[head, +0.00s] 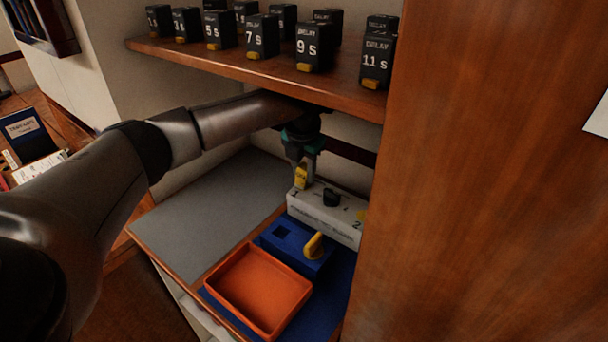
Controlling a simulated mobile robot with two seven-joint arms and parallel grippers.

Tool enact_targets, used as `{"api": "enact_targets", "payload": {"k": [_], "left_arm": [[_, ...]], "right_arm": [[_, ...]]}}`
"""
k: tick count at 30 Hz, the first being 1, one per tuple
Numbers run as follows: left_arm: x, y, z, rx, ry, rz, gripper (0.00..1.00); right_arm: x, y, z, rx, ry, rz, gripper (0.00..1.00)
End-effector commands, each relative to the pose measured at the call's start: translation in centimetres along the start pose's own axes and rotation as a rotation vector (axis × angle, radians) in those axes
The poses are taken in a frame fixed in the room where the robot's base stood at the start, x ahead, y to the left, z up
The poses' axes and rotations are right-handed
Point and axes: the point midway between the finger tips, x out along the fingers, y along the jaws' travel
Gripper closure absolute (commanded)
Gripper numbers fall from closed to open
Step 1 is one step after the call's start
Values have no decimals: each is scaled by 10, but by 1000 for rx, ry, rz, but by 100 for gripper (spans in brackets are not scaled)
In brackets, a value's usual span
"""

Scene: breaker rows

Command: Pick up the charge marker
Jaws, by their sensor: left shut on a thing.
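My left gripper (301,168) reaches in from the left under the shelf and is shut on a small yellow piece, which I take to be the charge marker (300,179). The marker is upright between the fingertips at the left end of a white box (325,216). I cannot tell whether it touches the box. The box has a black knob (331,197) on top and number labels, with another bit of yellow near its right end. My right gripper is not in view.
A blue block (288,236) with a square hole and a yellow handle (314,246) stands before the white box. An orange tray (258,290) is in front. A grey mat (205,215) lies clear at left. A shelf (250,68) of black delay blocks overhangs; a wooden panel (490,170) closes the right.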

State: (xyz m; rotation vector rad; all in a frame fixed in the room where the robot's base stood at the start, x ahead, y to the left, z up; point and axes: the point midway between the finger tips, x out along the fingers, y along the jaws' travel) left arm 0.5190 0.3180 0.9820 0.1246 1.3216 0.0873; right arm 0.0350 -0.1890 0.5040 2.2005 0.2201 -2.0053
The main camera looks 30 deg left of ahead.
Motion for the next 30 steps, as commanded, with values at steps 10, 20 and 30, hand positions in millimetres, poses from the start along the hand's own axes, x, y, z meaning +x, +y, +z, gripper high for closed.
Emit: {"api": "enact_targets", "payload": {"k": [10,20,30], "left_arm": [[-16,4,-7,0,-1,0,100],[-24,6,-42,1,-1,0,100],[-34,9,-83,0,-1,1,100]], "right_arm": [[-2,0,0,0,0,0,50],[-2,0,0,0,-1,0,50],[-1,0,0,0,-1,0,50]]}}
